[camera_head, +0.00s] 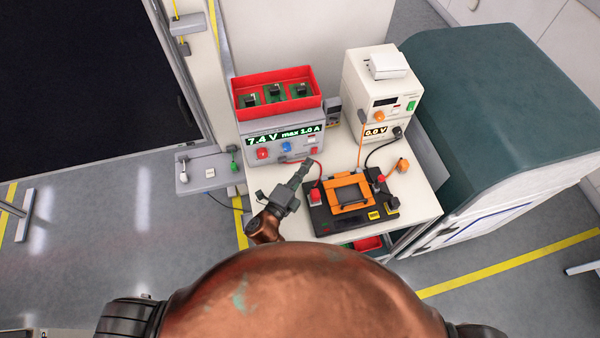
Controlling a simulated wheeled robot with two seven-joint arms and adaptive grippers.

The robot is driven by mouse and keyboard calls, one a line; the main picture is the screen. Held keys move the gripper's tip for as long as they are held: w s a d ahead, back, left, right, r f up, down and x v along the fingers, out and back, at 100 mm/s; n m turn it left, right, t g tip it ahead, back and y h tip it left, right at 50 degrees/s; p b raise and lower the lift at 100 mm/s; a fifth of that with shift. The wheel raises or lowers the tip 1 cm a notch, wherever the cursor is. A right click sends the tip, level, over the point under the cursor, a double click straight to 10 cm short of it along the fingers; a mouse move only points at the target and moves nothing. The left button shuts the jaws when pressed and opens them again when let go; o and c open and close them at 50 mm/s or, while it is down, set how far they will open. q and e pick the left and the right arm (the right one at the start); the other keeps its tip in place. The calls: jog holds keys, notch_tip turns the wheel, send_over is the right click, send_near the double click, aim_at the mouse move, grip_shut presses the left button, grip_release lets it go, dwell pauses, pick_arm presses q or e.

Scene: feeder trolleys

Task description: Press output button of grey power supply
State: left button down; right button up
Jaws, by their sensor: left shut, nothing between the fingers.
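The grey power supply (246,143) stands at the back left of the trolley top. Its display (284,136) reads 7.4 V max 1.0 A. Its front has a red control (262,153), a blue one (286,147) and small red parts (313,149) at the right. My left gripper (304,167) is shut and empty, just in front of the lower right part of this front. Whether it touches the front, I cannot tell. The gripper and a red cable hide part of the lower front. My right gripper is not in view.
A red tray (276,104) with green boards sits on the grey supply. A white supply (366,87) reading 0.0 V stands right. A black and orange fixture (350,197) with cables lies in front, close right of my gripper. A green-topped cabinet (490,100) adjoins at right.

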aim_at(314, 140)
pick_arm(q)
jog(key=shift+w+d, duration=0.1)
jog(key=shift+w, duration=3.2)
jog(key=shift+w, duration=0.1)
